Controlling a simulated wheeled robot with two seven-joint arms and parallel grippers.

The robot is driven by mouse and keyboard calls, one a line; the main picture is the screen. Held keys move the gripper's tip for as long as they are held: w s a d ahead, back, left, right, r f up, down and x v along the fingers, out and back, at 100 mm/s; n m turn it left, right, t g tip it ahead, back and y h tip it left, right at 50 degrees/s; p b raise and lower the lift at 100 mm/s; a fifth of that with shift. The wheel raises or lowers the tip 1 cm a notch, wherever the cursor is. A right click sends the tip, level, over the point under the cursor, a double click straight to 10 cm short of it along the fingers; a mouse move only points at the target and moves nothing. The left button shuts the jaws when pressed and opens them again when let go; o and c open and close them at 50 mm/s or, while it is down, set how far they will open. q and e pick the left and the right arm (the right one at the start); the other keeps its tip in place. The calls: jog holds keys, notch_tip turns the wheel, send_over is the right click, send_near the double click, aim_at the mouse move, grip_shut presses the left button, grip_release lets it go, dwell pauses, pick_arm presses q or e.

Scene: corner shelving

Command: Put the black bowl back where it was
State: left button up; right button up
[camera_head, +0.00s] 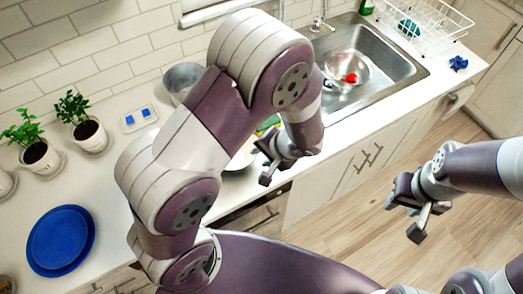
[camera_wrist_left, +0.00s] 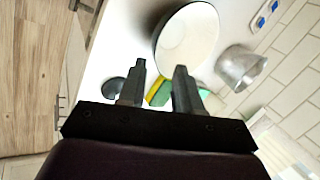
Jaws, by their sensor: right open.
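I cannot make out a black bowl for certain. A small dark round thing (camera_wrist_left: 113,87) lies on the counter beside one left fingertip in the left wrist view; whether it is the bowl I cannot tell. My left gripper (camera_head: 270,162) is over the counter beside the sink. In its wrist view the two fingers (camera_wrist_left: 158,82) stand apart with nothing clearly held. A white round dish (camera_wrist_left: 188,36) lies beyond the fingertips; its edge shows under my arm in the head view (camera_head: 241,160). My right gripper (camera_head: 408,213) is open and empty above the floor.
A yellow-green sponge (camera_wrist_left: 160,93) shows between the left fingers. A metal pot (camera_head: 181,79) stands by the wall. Blue plates (camera_head: 62,240) and potted plants (camera_head: 88,133) are on the left counter.

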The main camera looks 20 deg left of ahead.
pick_arm(q)
jog(key=w+d+r+n+t+h, duration=0.1)
jog(key=w+d+r+t+h, duration=0.1)
jog(key=w+r+t+h, duration=0.3)
jog(key=s+a+r+n+g, duration=0.1)
jog(key=s+a+g, duration=0.1)
jog(key=s, duration=0.3)
jog(key=s+a+r+n+g, duration=0.1)
jog(key=s+a+r+g, duration=0.1)
jog(key=s, duration=0.4)
jog(key=shift+s+a+r+g+h, duration=0.25)
jog(key=shift+a+g+h, duration=0.05)
jog(key=shift+a+g, duration=0.6)
